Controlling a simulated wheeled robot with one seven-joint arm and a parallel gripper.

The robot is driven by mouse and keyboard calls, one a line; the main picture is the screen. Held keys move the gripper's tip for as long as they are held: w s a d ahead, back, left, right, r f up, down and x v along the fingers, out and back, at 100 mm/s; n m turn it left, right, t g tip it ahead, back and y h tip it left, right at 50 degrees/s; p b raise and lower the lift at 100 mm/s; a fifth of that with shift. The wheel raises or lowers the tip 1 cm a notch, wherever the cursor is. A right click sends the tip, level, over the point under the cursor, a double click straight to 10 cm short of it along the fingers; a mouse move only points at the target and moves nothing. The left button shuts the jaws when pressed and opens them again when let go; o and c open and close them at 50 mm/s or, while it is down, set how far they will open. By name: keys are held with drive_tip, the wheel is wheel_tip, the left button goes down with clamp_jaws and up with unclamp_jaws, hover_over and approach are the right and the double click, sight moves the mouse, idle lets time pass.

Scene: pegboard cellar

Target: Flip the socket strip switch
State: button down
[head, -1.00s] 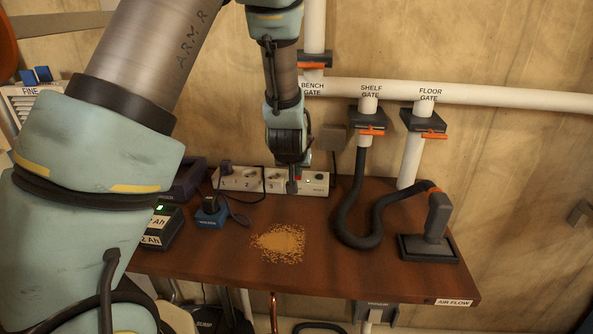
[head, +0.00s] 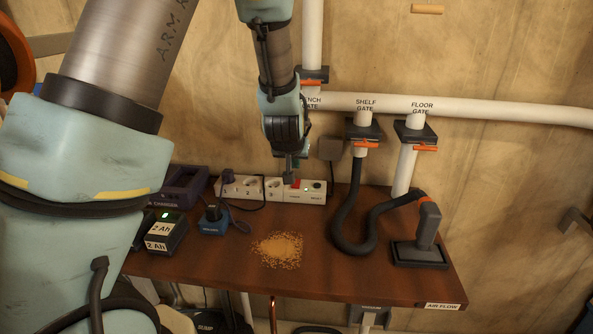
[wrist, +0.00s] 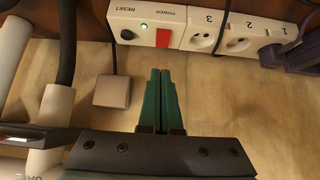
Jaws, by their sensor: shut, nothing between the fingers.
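The white socket strip (head: 262,196) lies along the back of the wooden bench, by the wall. Its red power switch (head: 296,184) is near the right end, beside a lit green lamp and a dark reset button. The wrist view also shows the switch (wrist: 163,38), the lamp and the reset button (wrist: 127,34). My gripper (head: 290,181) is over the strip, close to the switch. In the wrist view its green fingers (wrist: 160,72) are together and empty, with their tips a little apart from the switch in the picture. The switch's tilt is unclear.
A plug and cable (head: 227,175) occupy the strip's left end. A wall box (head: 329,149) and black hose (head: 345,215) are to the right. A sawdust pile (head: 278,248), a blue charger (head: 212,219) and a battery unit (head: 166,231) are on the bench.

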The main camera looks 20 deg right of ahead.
drive_tip(key=s+f+v, duration=0.1)
drive_tip(key=v, duration=0.6)
drive_tip(key=shift+a, duration=0.4)
drive_tip(key=shift+r, duration=0.1)
drive_tip(key=s+a+n+g+y, duration=0.2)
drive_tip(key=s+a+g, duration=0.1)
drive_tip(key=a, duration=1.1)
drive_tip(key=s+a+f+n+g+y, duration=0.1)
drive_tip(key=s+a, duration=0.3)
drive_tip(key=a, duration=1.1)
drive_tip(key=shift+a+f+n+g+y, duration=0.3)
drive_tip(key=shift+a+n+g+y, duration=0.1)
drive_tip(key=shift+n+g, duration=0.45)
